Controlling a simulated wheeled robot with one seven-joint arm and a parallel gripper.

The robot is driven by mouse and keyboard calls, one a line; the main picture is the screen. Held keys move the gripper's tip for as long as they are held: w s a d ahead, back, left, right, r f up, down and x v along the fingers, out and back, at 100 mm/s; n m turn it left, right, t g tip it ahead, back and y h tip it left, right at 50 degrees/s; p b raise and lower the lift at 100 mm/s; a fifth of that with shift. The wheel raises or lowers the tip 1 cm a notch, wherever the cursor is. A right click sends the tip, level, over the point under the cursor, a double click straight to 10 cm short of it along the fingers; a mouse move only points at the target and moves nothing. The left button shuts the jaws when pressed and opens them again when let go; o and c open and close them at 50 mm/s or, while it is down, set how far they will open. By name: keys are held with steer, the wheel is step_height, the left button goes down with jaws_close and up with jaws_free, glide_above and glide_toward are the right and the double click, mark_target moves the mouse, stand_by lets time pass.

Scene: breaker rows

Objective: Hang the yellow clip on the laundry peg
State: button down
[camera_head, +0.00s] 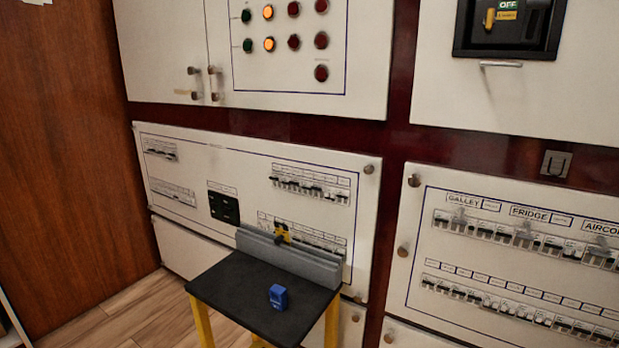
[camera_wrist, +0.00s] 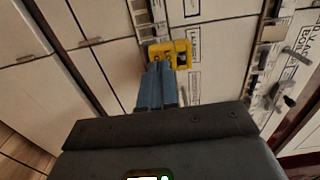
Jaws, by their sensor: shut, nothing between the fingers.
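In the wrist view, a yellow clip (camera_wrist: 168,54) with openings in it is just beyond the tips of my gripper (camera_wrist: 161,68), in front of the white panel. My gripper's blue-grey fingers are shut together with nothing between them. I cannot tell whether the fingertips touch the clip. No laundry peg shows clearly, so I cannot tell what holds the clip. In the head view, a yellow and black piece (camera_head: 282,234) sits at the grey rail of the small table; I cannot tell whether it is the same clip. My gripper is out of the head view.
A black-topped table (camera_head: 235,285) with yellow legs stands before the left breaker panel (camera_head: 240,165). A blue block-like item (camera_head: 278,296) stands on it. The right panel (camera_head: 500,250) has labelled breaker rows. Wooden floor (camera_head: 120,318) is clear at lower left. Handles (camera_wrist: 288,95) stick out in the wrist view.

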steer(key=shift+b+x, duration=0.55)
steer(key=shift+x, duration=0.95)
stand_by(0.6)
steer(key=v, duration=1.3)
steer(key=shift+s+p, duration=0.35)
steer(key=shift+p, duration=0.1)
steer(key=shift+a, duration=0.15)
stand_by(0.4)
